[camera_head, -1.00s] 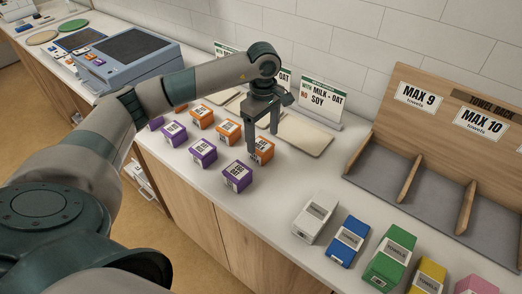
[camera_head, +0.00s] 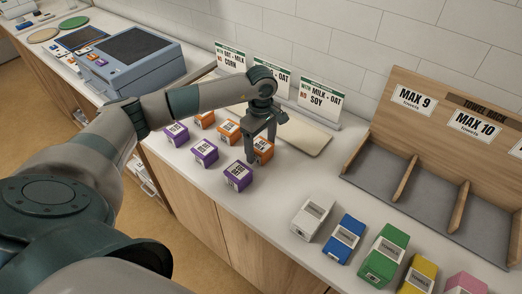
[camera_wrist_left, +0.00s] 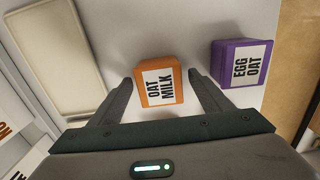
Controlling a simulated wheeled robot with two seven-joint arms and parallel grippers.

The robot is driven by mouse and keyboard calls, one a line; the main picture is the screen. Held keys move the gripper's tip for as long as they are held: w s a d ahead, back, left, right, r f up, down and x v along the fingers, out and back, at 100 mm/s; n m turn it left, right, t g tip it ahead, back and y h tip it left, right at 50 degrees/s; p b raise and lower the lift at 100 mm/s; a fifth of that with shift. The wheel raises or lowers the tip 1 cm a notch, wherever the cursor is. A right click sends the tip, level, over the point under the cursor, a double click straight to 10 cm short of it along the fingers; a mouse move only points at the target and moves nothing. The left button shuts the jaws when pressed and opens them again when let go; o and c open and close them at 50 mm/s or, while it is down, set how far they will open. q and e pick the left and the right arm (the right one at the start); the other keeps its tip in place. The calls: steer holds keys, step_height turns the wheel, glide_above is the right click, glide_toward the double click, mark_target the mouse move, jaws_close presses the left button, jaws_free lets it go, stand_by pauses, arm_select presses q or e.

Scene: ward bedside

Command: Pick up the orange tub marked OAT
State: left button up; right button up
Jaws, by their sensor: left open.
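An orange tub (camera_head: 263,152) with a white label stands on the counter below my left gripper (camera_head: 262,146). In the left wrist view this orange tub (camera_wrist_left: 161,83) reads OAT MILK. My left gripper (camera_wrist_left: 161,80) is open, with one finger on each side of the tub and no visible grip on it. A purple tub (camera_wrist_left: 240,63) reading EGG OAT stands to its right there; a purple tub (camera_head: 238,175) also stands just in front in the head view. Other orange tubs (camera_head: 228,131) are further left; their labels are too small to read surely. My right gripper is not in view.
Sign cards (camera_head: 319,99) and pale trays (camera_head: 305,137) stand behind the tubs. A wooden towel rack (camera_head: 405,185) is at the right, with coloured towel boxes (camera_head: 345,240) in front. A blue-grey machine (camera_head: 135,60) is at the back left. Counter between tubs and boxes is clear.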

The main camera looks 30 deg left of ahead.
mark_target(261, 144)
arm_select(q)
steer(key=c, duration=1.3)
steer(key=shift+o, duration=0.2)
steer(key=shift+r, duration=0.1)
steer(key=shift+w+r+b, duration=0.1)
steer(key=shift+r+b, duration=0.4)
steer(key=shift+b, duration=0.05)
step_height(261, 144, up, 2)
steer(key=shift+r+b, duration=0.1)
steer(key=shift+b, duration=0.7)
steer(key=w+d+r+b, duration=0.1)
steer(key=d+r+b, duration=0.3)
steer(key=d+r, duration=0.3)
steer(key=shift+w+d+r+b, duration=0.3)
steer(key=shift+d+r+b, duration=0.1)
steer(key=shift+d, duration=1.9)
